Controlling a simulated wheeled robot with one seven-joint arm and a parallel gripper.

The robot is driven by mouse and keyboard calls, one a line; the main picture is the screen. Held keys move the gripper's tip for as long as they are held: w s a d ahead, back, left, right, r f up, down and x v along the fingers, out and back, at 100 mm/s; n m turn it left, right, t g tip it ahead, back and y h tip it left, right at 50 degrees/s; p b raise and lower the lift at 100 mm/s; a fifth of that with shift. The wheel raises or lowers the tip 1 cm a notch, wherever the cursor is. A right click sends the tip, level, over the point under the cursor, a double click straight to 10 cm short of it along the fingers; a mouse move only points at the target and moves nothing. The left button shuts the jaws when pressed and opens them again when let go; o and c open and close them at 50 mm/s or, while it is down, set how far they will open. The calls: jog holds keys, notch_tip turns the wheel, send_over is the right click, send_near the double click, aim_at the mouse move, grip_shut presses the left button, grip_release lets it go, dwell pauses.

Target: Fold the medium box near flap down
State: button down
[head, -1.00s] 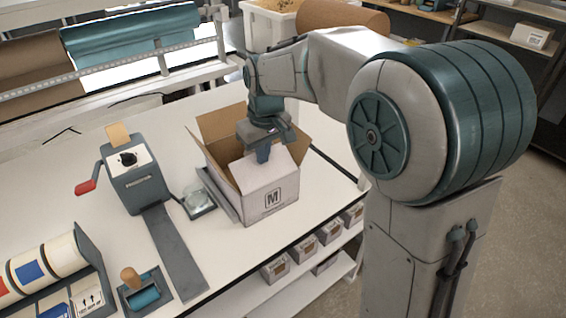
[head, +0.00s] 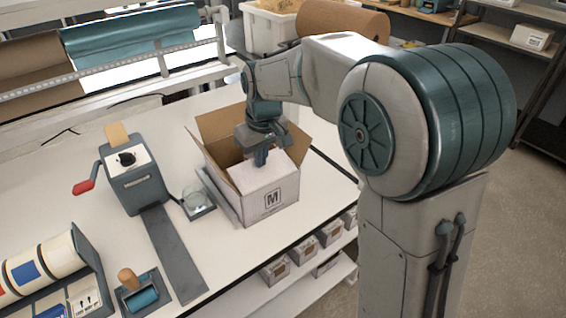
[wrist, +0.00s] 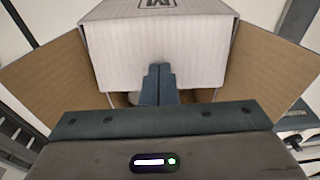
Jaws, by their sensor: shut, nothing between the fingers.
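The medium box (head: 270,203) stands open on the white table, its printed M face toward the near side. Its white near flap (wrist: 160,50) leans inward over the opening, outer face up, in the wrist view. My gripper is above the box in the head view (head: 261,160) and at the flap's inner edge in the wrist view (wrist: 158,70). Its fingers are together with nothing between them; they overlap the flap's edge, and contact looks likely but is not clear. The brown side flaps, left (wrist: 45,75) and right (wrist: 270,70), spread outward. Most of the interior is hidden.
A grey dispenser with a red handle (head: 135,175) and a small dish (head: 198,200) stand left of the box. A tape roller (head: 140,291) and label rolls (head: 42,266) are at the front left. Small boxes (head: 303,251) sit on the shelf below the table edge.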

jog(key=shift+f+b, duration=0.45)
jog(key=shift+f, duration=0.2)
dwell(0.5)
notch_tip(320, 180, up, 9)
jog(key=p, duration=0.6)
jog(key=shift+p, duration=0.35)
jog(key=s+d+f+m+t+b, duration=0.1)
jog(key=s+d+m, duration=0.2)
jog(key=s+d, duration=0.5)
jog(key=s+d+f+m+t+h+b, duration=0.1)
jog(key=s+d+f+m+b, duration=0.1)
jog(key=s+d, duration=0.7)
jog(key=s+m, duration=0.1)
jog(key=s, duration=0.3)
jog(key=shift+s+d+f+m, duration=0.15)
jog(key=shift+s+d+m, duration=0.05)
jog(key=shift+s+m, duration=0.2)
